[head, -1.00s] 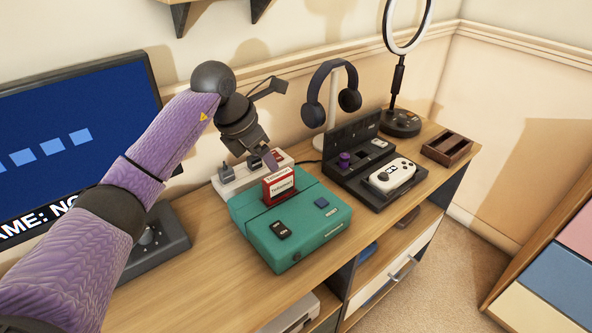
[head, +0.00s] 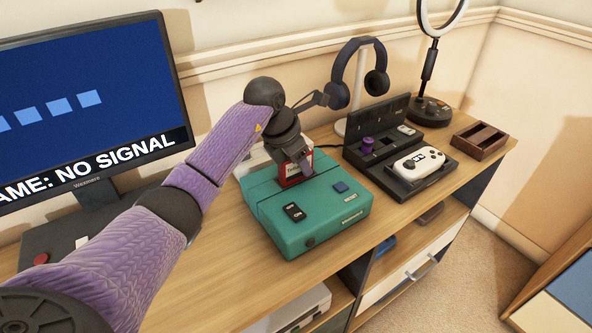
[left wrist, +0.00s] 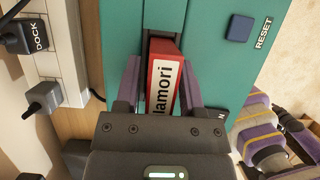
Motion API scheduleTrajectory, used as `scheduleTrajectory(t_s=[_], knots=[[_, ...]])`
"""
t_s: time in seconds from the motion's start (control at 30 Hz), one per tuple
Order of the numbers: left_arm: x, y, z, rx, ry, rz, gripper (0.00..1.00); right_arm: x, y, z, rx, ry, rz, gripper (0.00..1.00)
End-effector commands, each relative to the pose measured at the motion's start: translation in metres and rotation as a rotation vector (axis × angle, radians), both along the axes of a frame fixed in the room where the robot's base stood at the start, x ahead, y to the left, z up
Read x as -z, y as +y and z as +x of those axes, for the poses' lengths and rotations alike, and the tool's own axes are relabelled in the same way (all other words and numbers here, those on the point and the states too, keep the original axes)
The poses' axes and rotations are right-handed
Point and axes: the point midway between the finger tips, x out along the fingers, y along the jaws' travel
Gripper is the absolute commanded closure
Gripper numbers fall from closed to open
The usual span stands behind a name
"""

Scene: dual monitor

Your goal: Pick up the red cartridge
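The red cartridge (head: 293,172) with a white label stands upright in the slot of the teal console (head: 324,208). In the left wrist view, the cartridge (left wrist: 163,82) is between the two purple fingers of my left gripper (left wrist: 160,85). One finger is on each side, and a narrow gap shows on the left side. The gripper looks open around it; firm contact cannot be made out. In the head view my left gripper (head: 300,165) is above the console and partly hides the cartridge. My right gripper is not seen clearly in either view.
A white dock strip (left wrist: 58,50) with dark plugs lies beside the console. A black case with a white controller (head: 418,161) and a headphone stand (head: 352,95) are to the right. The monitor (head: 85,110) is at left. A wooden box (head: 479,141) is at the far right.

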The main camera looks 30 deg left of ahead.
Motion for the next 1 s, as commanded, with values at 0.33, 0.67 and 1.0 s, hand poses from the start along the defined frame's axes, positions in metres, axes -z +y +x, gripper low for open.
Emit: scheduleTrajectory(t_s=[0.33,0.67,1.0], knots=[[0.000,0.000,0.000,0.000,0.000,0.000,1.00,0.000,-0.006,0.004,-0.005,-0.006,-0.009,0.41],[-0.025,0.001,0.000,-0.002,-0.006,0.002,1.00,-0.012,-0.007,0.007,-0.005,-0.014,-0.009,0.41],[-0.101,0.000,0.000,-0.001,-0.003,0.001,1.00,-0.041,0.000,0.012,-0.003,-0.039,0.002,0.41]])
